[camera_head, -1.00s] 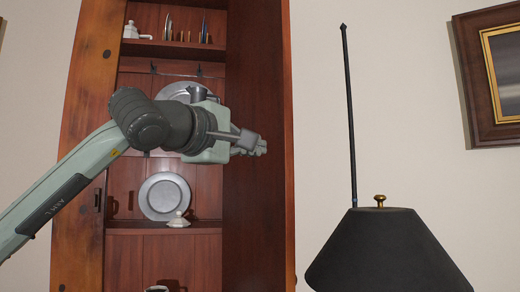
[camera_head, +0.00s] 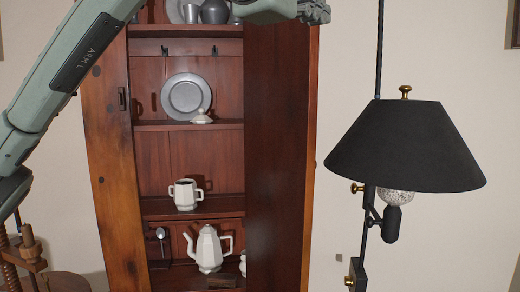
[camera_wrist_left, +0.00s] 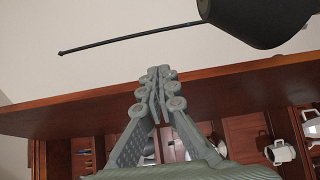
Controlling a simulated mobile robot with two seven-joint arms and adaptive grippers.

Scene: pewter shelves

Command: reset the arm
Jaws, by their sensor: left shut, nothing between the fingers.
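My left arm (camera_head: 75,62) comes in from the left and rises past the top edge of the head view. My left gripper (camera_head: 316,12) shows at the top edge, in front of the top of the open cabinet door. In the left wrist view the left gripper (camera_wrist_left: 158,80) has its fingers together with nothing between them. The reddish cabinet door (camera_wrist_left: 75,112) runs across behind the fingertips. My right gripper is not in either view.
A wooden cabinet (camera_head: 105,165) holds a pewter plate (camera_head: 186,96), a white two-handled pot (camera_head: 185,195) and a white teapot (camera_head: 208,250). A black-shaded lamp (camera_head: 405,148) stands right of the door (camera_head: 280,150). Bare wall separates them.

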